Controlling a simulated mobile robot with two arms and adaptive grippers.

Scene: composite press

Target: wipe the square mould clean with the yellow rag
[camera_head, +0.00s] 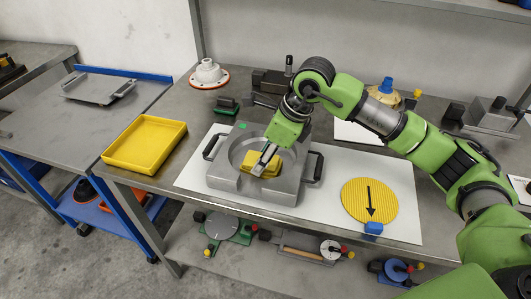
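The square mould (223,176) is a grey metal block with a round recess and dark handles on two sides. It sits on a white sheet on the bench. The yellow rag (273,167) is a small folded piece inside the recess. My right gripper (264,161) comes in from the right and points down into the recess. Its fingers look shut on the rag, though they hide part of it. The rag appears to touch the mould floor, but contact is hard to tell. My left gripper is not in view.
A yellow tray (133,164) stands on the bench left of the mould. A round yellow disc with a black arrow (358,201) lies on the sheet's right, a blue block (373,228) at its edge. A white flanged part (208,73) and clamps stand behind. Tools lie on the shelf below.

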